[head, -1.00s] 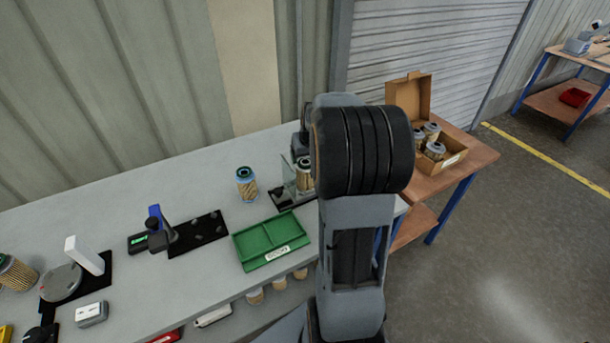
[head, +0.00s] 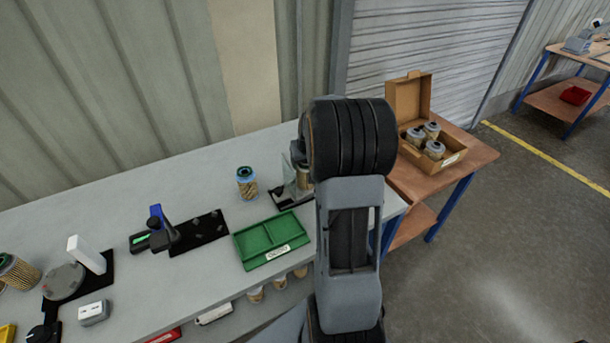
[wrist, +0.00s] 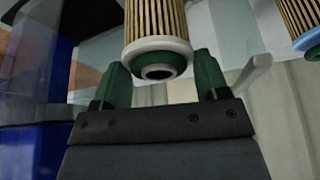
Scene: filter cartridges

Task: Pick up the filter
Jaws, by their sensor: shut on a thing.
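The filter (wrist: 157,22), with tan pleats and a white and green end cap with a dark hole, fills the top middle of the wrist view. My gripper (wrist: 162,72) is shut on this filter, with one green fingertip at each side of its end cap. In the head view the filter (head: 304,179) shows partly, upright by a clear-panelled black stand on the grey bench. My arm hides its top and the fingers there. A second filter (head: 246,183) with a blue rim stands apart to its left. A blue-rimmed filter (wrist: 302,20) shows at the wrist view's right edge.
A green tray (head: 240,258) lies in front of the stand (head: 281,196). A black fixture plate (head: 199,232) is further left. A cardboard box (head: 457,158) with several filters stands on a wooden table at the right. The bench behind the second filter is clear.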

